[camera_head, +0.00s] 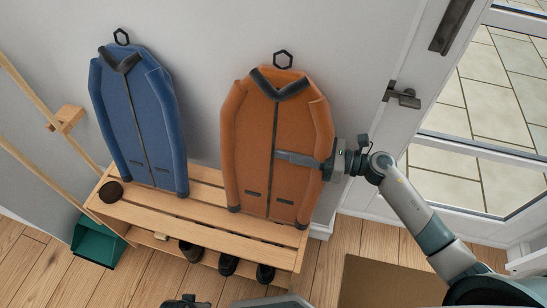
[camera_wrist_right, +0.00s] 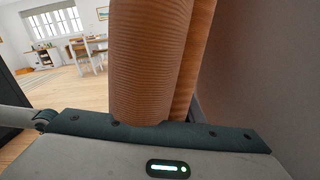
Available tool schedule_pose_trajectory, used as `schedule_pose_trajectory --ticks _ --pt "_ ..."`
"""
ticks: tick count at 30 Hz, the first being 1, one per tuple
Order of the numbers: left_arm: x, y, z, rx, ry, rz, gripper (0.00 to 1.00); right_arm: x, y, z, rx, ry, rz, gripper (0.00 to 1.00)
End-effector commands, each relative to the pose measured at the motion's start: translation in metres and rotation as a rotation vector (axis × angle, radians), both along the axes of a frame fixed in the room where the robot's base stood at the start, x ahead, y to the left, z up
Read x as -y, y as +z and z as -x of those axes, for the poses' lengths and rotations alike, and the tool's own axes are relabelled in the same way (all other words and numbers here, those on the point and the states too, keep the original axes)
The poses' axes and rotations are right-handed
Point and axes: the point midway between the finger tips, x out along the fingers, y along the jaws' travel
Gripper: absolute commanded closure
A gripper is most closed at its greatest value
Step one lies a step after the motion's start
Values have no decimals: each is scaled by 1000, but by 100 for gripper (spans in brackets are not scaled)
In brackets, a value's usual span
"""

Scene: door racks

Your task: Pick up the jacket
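An orange jacket (camera_head: 260,130) with a dark collar hangs on a black hook (camera_head: 283,60) on the wall. A blue jacket (camera_head: 135,110) hangs to its left on another hook (camera_head: 121,37). My right gripper (camera_head: 290,158) reaches in from the right at mid height of the orange jacket, one finger lying across its front. Any finger behind the jacket is hidden. In the right wrist view, the ribbed orange sleeve (camera_wrist_right: 150,65) stands close in front of the gripper's palm. How tightly the fingers close does not show. My left gripper cannot be made out.
A slatted wooden bench (camera_head: 190,208) stands below the jackets, with a dark round object (camera_head: 111,192) on top and several dark shoes (camera_head: 228,264) underneath. A green bin (camera_head: 95,243) stands at left. A glazed door with a handle (camera_head: 403,95) is at right. A brown mat (camera_head: 385,282) lies in front.

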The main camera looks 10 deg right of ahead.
Motion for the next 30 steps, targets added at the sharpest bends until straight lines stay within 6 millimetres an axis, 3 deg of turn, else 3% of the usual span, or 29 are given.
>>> schedule_pose_trajectory --ticks 16,20,29,30 --pt "0 1 0 -9 -1 -3 69 -1 9 4 3 2 0 100" --pt "1 10 -5 7 -1 0 69 -1 26 3 6 1 1 100" --pt "0 7 -3 3 0 0 69 -1 74 4 6 2 1 100" --pt "0 5 -2 1 0 -1 69 -5 71 12 0 2 0 100"
